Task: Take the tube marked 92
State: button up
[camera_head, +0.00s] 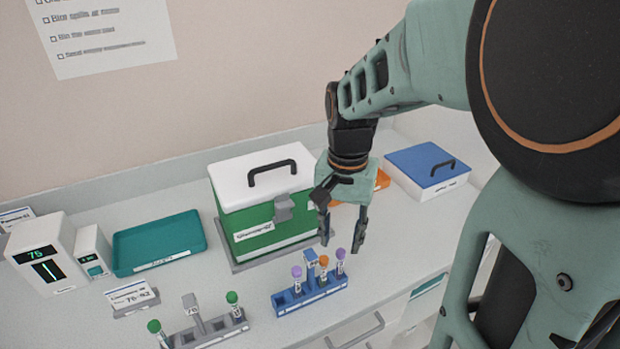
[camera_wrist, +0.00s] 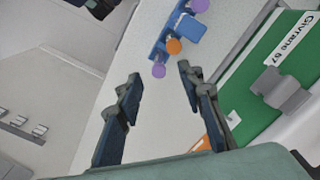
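A blue rack (camera_head: 312,294) holds several upright tubes: a purple-capped tube (camera_head: 297,272) at left, an orange-capped tube (camera_head: 324,263) in the middle and a purple-capped tube (camera_head: 340,255) at right. A grey rack (camera_head: 207,331) holds green-capped tubes, one at left (camera_head: 154,327) and one at right (camera_head: 232,298). The marks on the tubes are too small to read, so I cannot tell which bears 92. My gripper (camera_head: 342,240) is open and empty, above and behind the blue rack. In the wrist view the orange cap (camera_wrist: 174,46) and near purple cap (camera_wrist: 158,70) show beyond the open fingers (camera_wrist: 160,84).
A green box (camera_head: 267,230) with a white handled lid stands behind the blue rack. A teal tray (camera_head: 160,242), a device (camera_head: 47,255) displaying 75 and a label stand (camera_head: 131,297) are at left. A blue-lidded box (camera_head: 428,168) stands at back right.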

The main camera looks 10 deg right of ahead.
aim_at(341, 251)
jog(key=f, duration=0.5)
jog(key=shift+w+d+f, duration=0.1)
jog(key=shift+d+f, duration=0.15)
jog(key=shift+f, duration=0.1)
grip_shut()
